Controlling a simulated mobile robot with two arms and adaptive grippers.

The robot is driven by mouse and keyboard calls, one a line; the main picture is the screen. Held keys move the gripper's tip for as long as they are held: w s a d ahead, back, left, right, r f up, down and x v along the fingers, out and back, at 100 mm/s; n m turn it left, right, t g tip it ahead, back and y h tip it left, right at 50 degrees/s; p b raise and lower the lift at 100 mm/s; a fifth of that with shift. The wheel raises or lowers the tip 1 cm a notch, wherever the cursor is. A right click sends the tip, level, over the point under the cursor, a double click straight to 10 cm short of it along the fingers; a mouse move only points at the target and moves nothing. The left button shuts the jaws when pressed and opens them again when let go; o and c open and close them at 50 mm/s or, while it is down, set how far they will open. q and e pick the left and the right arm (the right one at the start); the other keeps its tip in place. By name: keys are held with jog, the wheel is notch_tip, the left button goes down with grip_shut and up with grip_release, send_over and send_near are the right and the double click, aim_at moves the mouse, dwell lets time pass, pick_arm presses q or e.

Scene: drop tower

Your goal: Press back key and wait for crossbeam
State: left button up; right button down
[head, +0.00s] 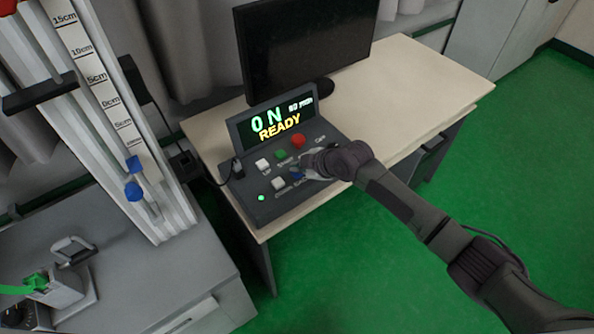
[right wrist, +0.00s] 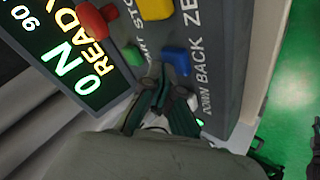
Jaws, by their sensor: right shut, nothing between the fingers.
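The control box (head: 240,203) stands on the desk, its display (head: 279,124) reading "ON" and "READY". The blue key (right wrist: 176,60) beside the "BACK" label appears in the right wrist view; it is partly covered by my gripper in the head view (head: 297,173). My right gripper (right wrist: 164,88) is shut and empty, its fingertips close to the blue and green keys; I cannot tell whether they touch. It reaches over the box from the right in the head view (head: 309,166). A dark bar (head: 40,94), possibly the crossbeam, sits across the tower at left. My left gripper is out of view.
Green (head: 281,155), red (head: 298,141) and white keys (head: 262,163) surround the blue one. A monitor (head: 303,48) stands behind the box. The desk's right part is clear.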

jog(key=shift+f, duration=0.2)
jog(key=shift+r, duration=0.15)
jog(key=shift+r+p, duration=0.75)
jog(key=shift+r, duration=0.1)
notch_tip(320, 180, up, 5)
jog(key=p, duration=0.4)
dwell(0.5)
